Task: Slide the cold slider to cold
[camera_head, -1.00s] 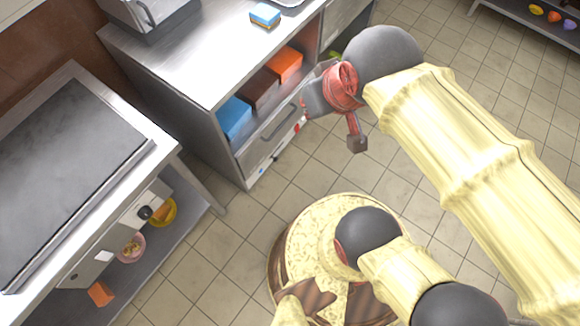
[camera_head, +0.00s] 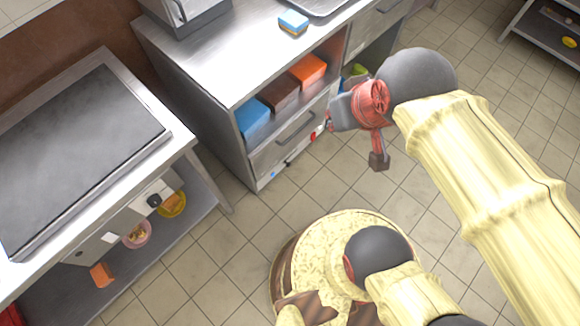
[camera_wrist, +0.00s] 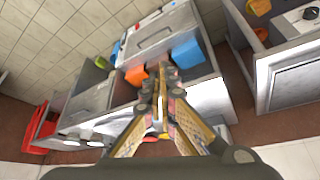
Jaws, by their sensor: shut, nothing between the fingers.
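A low strip under the drawer of the steel cabinet (camera_head: 262,160) carries a blue mark (camera_head: 274,174) at its left end and a red mark (camera_head: 313,136) towards its right end. It looks like the slider; its knob is too small to tell clearly. The marks also show small at the top of the wrist view, red (camera_wrist: 137,26) and blue (camera_wrist: 173,3). My gripper (camera_head: 333,112) is beside the cabinet's front right, near the red end, partly hiding that area. In the wrist view my gripper (camera_wrist: 161,82) is shut and empty, apart from the strip.
Blue (camera_head: 253,118), brown (camera_head: 280,95) and orange (camera_head: 308,70) boxes sit on the open shelf above the drawer handle (camera_head: 296,128). A griddle (camera_head: 80,150) with a lower shelf stands at left. Tiled floor is clear between griddle and cabinet.

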